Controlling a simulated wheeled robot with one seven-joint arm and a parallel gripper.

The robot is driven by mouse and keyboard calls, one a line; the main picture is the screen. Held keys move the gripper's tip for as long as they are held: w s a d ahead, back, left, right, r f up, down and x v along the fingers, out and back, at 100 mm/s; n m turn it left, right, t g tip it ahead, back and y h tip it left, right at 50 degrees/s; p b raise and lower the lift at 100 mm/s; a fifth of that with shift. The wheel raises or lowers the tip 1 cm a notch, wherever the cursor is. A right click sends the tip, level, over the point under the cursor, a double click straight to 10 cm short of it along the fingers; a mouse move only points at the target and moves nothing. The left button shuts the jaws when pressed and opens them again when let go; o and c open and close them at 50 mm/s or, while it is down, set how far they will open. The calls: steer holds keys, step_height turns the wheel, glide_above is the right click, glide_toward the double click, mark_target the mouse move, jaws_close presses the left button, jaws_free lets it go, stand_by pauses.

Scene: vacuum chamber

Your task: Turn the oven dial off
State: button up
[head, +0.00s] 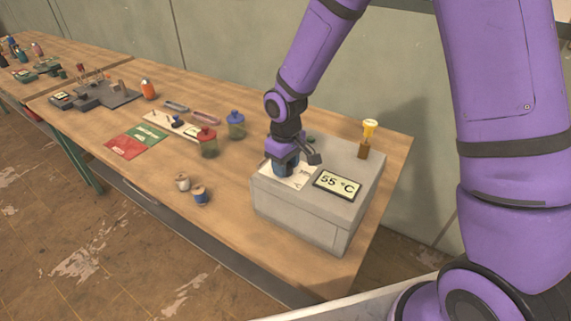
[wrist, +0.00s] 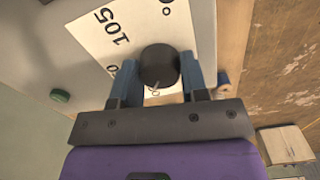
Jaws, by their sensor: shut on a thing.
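The grey oven box (head: 290,213) stands at the near right end of the workbench. Its display (head: 338,185) reads 55 °C. The dial (wrist: 159,66) is a dark round knob on a white printed scale (wrist: 97,36), where 105 and a 0 can be read. My gripper (wrist: 159,82) is shut on the dial, with one finger on each side of it. In the head view my gripper (head: 285,168) points down onto the oven's top and hides most of the dial. A small red mark shows by the dial's near edge in the wrist view.
A green button (wrist: 60,96) sits on the oven top. Red-capped (head: 208,142) and blue-capped (head: 236,124) bottles and two spools (head: 200,195) stand to the left. Bench space in front of the spools is clear.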

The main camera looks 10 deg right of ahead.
steer(key=shift+n, duration=0.8)
steer(key=o, duration=0.9)
steer(key=shift+r, duration=0.1)
step_height(320, 180, up, 11)
steer(key=shift+f, duration=0.2)
